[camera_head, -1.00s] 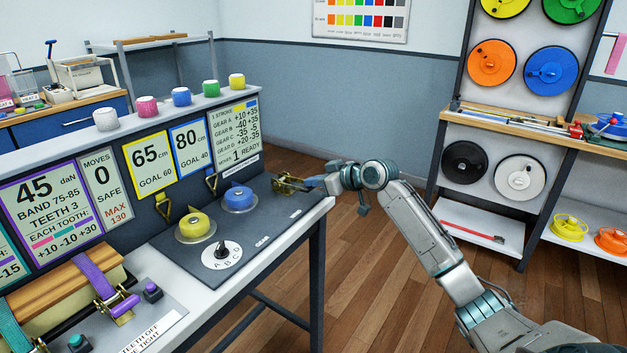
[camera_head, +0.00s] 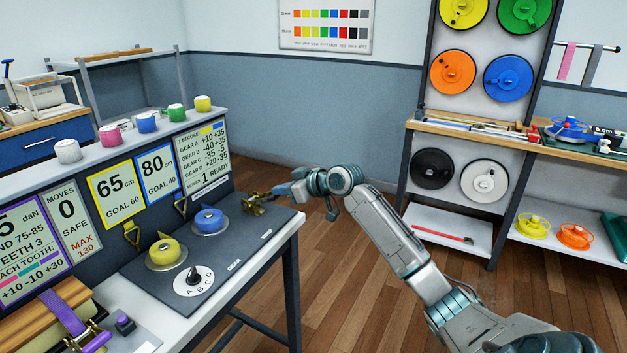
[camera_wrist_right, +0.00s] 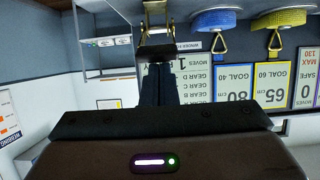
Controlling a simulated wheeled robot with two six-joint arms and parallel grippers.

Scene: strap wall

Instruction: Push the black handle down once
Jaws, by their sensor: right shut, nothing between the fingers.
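The brass winder mechanism (camera_head: 255,208) stands at the right end of the bench top. It also shows in the right wrist view (camera_wrist_right: 154,14), at the top of that picture. A dark crossbar, which looks like the black handle (camera_wrist_right: 157,52), lies just below the brass part in the wrist view. In the head view I cannot make the handle out clearly beside the gripper. My right gripper (camera_head: 283,191) is shut and empty, with its fingertips close to the handle; I cannot tell whether they touch. The fingers also show in the wrist view (camera_wrist_right: 157,72). My left gripper is out of view.
A yellow spool (camera_head: 166,252), a blue spool (camera_head: 207,220) and a gear dial (camera_head: 194,281) sit on the bench left of the winder. The upright sign panel (camera_head: 204,160) stands behind and reads "1 READY". Open floor (camera_head: 350,310) lies right of the bench.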

